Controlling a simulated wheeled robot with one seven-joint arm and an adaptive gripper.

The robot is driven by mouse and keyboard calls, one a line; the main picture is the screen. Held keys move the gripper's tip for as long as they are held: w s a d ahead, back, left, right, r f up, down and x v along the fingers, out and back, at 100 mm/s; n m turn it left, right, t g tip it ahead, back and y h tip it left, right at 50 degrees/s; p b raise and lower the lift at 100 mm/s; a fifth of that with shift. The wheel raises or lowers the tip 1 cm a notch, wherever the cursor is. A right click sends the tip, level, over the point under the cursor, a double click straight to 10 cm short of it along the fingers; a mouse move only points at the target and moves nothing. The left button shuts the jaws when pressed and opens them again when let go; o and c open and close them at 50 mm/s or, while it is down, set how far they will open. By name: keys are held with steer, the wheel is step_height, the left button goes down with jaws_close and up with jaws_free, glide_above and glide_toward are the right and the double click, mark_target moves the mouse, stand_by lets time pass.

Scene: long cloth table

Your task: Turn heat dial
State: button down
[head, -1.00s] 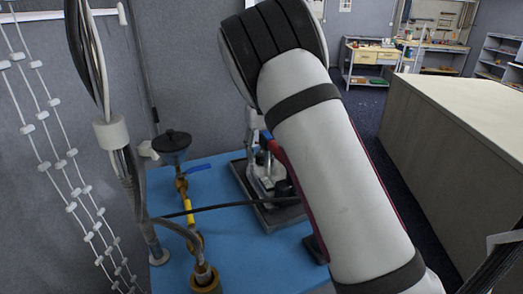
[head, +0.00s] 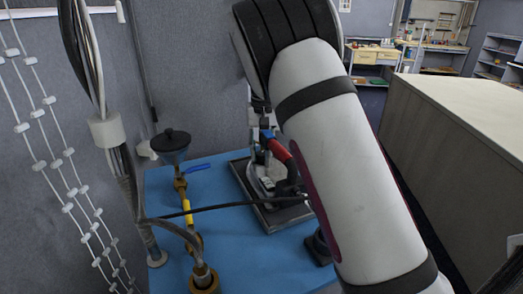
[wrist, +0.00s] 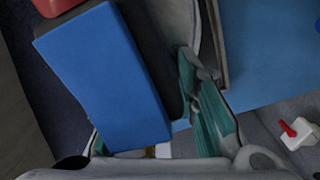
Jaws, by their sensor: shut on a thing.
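The iron (head: 280,155) stands in a dark-rimmed tray (head: 290,213) on the blue table. It has a red handle with a blue block at its far end. In the wrist view the blue block (wrist: 100,75) fills the upper left, with a bit of red above it. My gripper (wrist: 150,125) has teal finger pads on both sides of this block and is shut on it. The block covers most of the left finger. The right finger lies beside the iron's grey body. I cannot make out the heat dial or its markings. In the head view my arm hides part of the iron.
A black hose crosses in front of the iron. Cables hang at the left, and a large cabinet (head: 460,130) stands close on the right.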

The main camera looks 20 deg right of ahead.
mark_target(262, 153)
steer(key=c, duration=1.2)
jaws_free()
step_height(262, 153, up, 12)
steer(key=shift+d+r, duration=0.1)
